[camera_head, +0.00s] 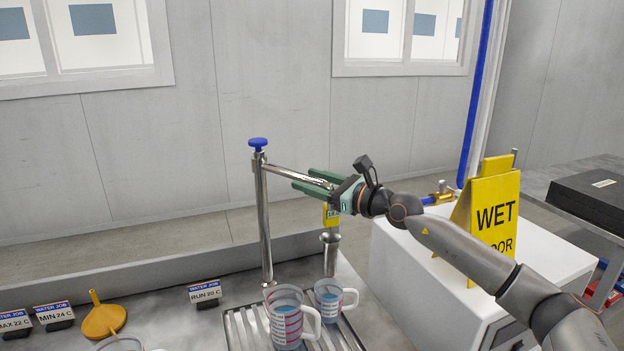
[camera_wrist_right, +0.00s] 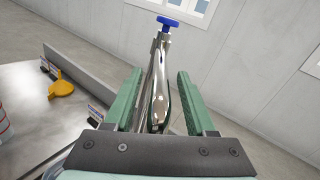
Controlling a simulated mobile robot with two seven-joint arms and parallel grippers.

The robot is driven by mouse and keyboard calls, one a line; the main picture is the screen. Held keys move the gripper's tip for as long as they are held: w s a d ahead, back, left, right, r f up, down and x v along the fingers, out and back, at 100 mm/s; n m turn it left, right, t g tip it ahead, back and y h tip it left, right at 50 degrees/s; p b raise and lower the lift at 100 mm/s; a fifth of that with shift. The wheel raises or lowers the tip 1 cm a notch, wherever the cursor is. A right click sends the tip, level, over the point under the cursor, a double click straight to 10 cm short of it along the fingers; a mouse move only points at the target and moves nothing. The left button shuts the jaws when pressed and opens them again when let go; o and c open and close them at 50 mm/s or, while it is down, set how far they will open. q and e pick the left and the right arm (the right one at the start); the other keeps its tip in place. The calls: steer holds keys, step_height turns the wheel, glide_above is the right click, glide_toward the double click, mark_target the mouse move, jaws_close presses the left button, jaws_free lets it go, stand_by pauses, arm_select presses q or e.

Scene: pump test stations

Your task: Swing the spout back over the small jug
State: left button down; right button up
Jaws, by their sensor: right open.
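The chrome spout (camera_head: 297,175) reaches right from a steel post with a blue knob (camera_head: 258,143). Its outlet (camera_head: 330,252) hangs down and appears in line with the small jug (camera_head: 329,300), just above or behind it; I cannot tell the exact depth. The small jug holds some water and stands on the slotted drain grate, right of a larger jug (camera_head: 285,325). My right gripper (camera_head: 311,181) is open with its green fingers on both sides of the spout tube. In the right wrist view the spout (camera_wrist_right: 157,100) lies between the fingers, without a clear grip. My left gripper is not in view.
A yellow wet-floor sign (camera_head: 494,215) stands on a white cabinet (camera_head: 400,262) at right. An orange funnel (camera_head: 103,318) and job cards (camera_head: 204,292) are on the metal bench at left. A black box (camera_head: 595,200) lies on a far-right table.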

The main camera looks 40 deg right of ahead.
jaws_close()
stand_by(0.3)
stand_by(1.1)
